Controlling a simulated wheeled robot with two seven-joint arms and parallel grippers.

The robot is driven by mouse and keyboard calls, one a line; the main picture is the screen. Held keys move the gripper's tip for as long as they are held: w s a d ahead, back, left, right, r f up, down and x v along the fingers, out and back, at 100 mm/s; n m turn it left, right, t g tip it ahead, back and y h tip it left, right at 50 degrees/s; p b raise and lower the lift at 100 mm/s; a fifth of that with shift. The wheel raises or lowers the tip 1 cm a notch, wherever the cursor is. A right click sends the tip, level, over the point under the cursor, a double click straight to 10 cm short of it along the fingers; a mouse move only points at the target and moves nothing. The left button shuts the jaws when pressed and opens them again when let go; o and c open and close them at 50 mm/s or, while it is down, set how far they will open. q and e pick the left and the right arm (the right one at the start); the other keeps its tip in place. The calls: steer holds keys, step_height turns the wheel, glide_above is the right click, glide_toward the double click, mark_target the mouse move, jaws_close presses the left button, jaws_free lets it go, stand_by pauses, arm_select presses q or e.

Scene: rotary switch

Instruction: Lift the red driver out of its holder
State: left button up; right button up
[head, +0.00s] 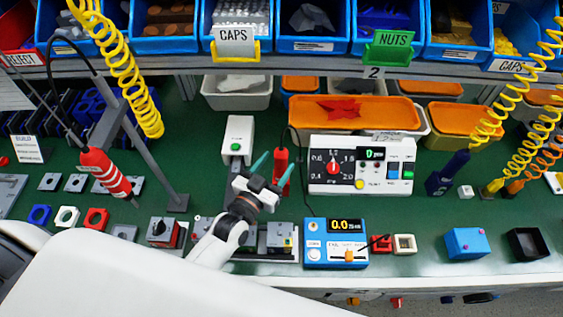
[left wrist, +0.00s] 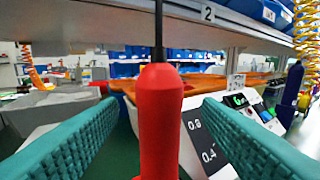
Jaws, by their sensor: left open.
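In the left wrist view the red driver (left wrist: 160,115) fills the middle, between my two teal fingers. My left gripper (head: 277,160) is open, with its fingers on either side of the driver. Gaps show between driver and fingers in the wrist view (left wrist: 160,125). The driver's lower end and its holder are hidden by my gripper and the picture edge. My right gripper is not in view.
A white box with a green button (head: 235,140) stands just left of my gripper. A white dial panel (head: 360,178) is close on the right, and a blue meter (head: 318,255) is in front.

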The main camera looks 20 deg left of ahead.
arm_select(q)
steer(key=shift+w, duration=0.4)
steer(key=p+x, duration=0.2)
steer(key=x, duration=0.2)
steer(key=shift+w, duration=0.1)
steer(key=shift+w+d+f, duration=0.1)
steer(key=shift+w, duration=0.15)
steer(key=shift+s, duration=0.1)
steer(key=shift+c, duration=2.2)
jaws_close()
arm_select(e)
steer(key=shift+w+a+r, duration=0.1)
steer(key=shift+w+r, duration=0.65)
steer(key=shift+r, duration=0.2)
